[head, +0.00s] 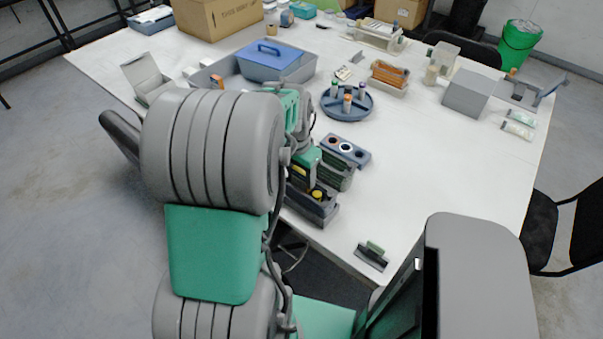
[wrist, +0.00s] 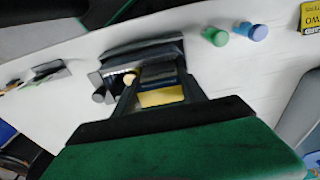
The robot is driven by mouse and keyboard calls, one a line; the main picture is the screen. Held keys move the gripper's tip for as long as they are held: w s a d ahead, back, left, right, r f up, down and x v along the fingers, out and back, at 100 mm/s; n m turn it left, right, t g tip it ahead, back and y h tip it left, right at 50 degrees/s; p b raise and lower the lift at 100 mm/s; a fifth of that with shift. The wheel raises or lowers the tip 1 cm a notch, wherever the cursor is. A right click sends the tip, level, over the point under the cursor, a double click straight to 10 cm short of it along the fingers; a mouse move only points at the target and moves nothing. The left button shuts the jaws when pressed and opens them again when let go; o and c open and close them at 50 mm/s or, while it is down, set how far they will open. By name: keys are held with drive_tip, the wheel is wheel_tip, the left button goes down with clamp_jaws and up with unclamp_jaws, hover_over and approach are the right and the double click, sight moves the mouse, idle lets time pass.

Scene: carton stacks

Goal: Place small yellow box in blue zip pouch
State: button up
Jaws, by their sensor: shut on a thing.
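My gripper (wrist: 158,84) points down over a dark grey open holder (wrist: 120,60) near the table's front edge. Its fingers are closed on a small yellow box (wrist: 162,98), which shows as a yellow face with a dark blue patch beyond it. In the head view my gripper (head: 312,182) is partly covered by my arm, and a sliver of the yellow box (head: 299,170) shows. The grey holder (head: 317,211) lies just below, with a round yellow item in it. I cannot clearly make out the blue zip pouch. Whether the box touches the holder is unclear.
A dark block with round holes (head: 346,150) and a round blue tray of bottles (head: 347,103) lie beyond my gripper. A small grey-green item (head: 372,256) lies near the front edge. Green and blue cylinders (wrist: 232,33) and another yellow box (wrist: 310,16) show in the wrist view. The table's right side is mostly clear.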

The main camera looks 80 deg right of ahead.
drive_tip(key=shift+f, duration=0.3)
drive_tip(key=o, duration=1.4)
drive_tip(key=shift+r, duration=0.1)
drive_tip(key=shift+o, duration=0.2)
drive_tip(key=shift+r, duration=0.1)
wheel_tip(320, 180, up, 13)
drive_tip(key=a, duration=0.1)
drive_tip(key=shift+w+a, duration=0.15)
drive_tip(key=shift+w, duration=0.15)
drive_tip(key=shift+o, duration=0.4)
